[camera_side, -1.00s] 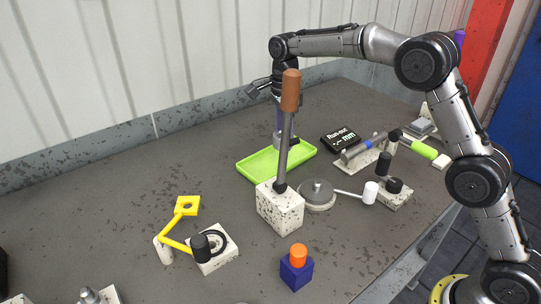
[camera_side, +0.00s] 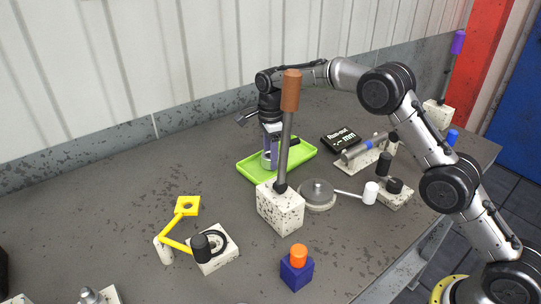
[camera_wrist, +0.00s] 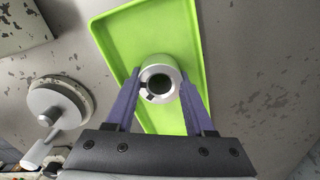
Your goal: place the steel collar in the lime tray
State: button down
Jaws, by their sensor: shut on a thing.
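The steel collar (camera_wrist: 161,79) is a short silver ring with a dark bore. In the wrist view it sits between the two purple fingers of my gripper (camera_wrist: 160,96), which is shut on it. The lime tray (camera_wrist: 113,43) is a shallow green tray with a low rim, seen behind the collar. The lever partly covers the tray there. I cannot tell whether the collar touches the tray floor.
A brown-handled lever (camera_side: 289,92) stands on a speckled block (camera_side: 281,208) just in front of the tray. A round grey disc (camera_side: 317,195) is to its right. A black run-out display (camera_side: 341,138) lies right of the tray.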

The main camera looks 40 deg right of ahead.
jog(key=shift+c, duration=1.3)
grip_release()
jog(key=shift+f, duration=0.15)
notch_tip(320, 180, up, 12)
jog(key=shift+r, duration=0.2)
